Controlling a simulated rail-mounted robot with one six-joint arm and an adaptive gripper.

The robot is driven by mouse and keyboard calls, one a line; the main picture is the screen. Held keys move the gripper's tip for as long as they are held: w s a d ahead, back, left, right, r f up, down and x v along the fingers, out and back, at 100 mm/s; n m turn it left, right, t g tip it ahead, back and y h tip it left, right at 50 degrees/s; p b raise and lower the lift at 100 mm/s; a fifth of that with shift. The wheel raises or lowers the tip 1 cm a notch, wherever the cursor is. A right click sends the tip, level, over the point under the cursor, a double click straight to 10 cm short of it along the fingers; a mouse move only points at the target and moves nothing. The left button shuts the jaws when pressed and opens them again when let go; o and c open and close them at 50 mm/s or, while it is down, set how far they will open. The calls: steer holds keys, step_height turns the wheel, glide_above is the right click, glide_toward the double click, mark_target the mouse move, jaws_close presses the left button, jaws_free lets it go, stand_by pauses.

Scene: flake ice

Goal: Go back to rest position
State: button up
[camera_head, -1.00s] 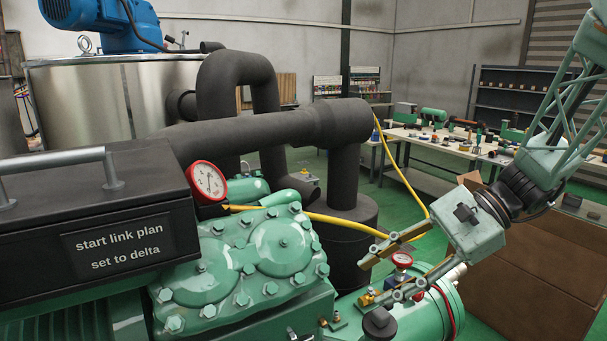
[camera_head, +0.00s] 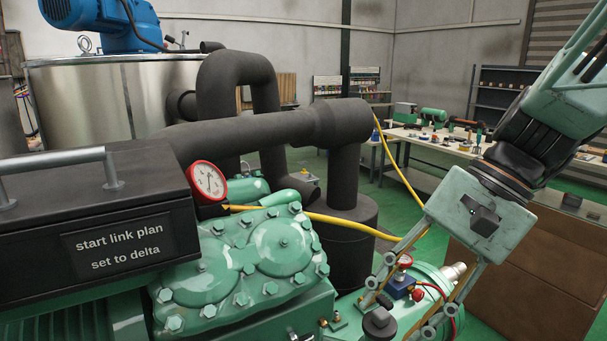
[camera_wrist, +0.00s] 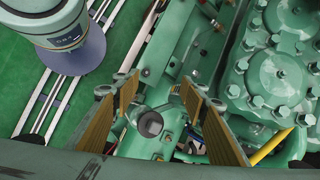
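My gripper (camera_head: 396,316) is at the lower right of the head view, pointing down and to the left over the green machine (camera_head: 262,250). Its two fingers are spread apart. In the wrist view my gripper (camera_wrist: 154,90) also shows open, with tan pads and nothing held between them. A green fitting with a dark round cap (camera_wrist: 150,124) shows between the fingers. In the head view a small blue block (camera_head: 400,289) with a red cap shows between the fingers. Whether any finger touches the machine cannot be told.
A yellow hose (camera_head: 345,222) runs behind. Thick dark pipes (camera_head: 345,122) stand at the centre. Cardboard boxes (camera_head: 530,270) are at the right. A workbench (camera_head: 430,145) stands at the back.

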steer(key=s+d+r+n+t+h, duration=0.2)
steer(key=s+d+n+h, duration=0.1)
steer(key=s, duration=0.3)
steer(key=s+d+r+n+t+h, duration=0.2)
steer(key=s+d+r+n+h, duration=0.1)
steer(key=s, duration=0.4)
steer(key=shift+s+d+r+n+t, duration=0.2)
steer(key=shift+d+n+t, duration=0.15)
steer(key=shift+n, duration=0.35)
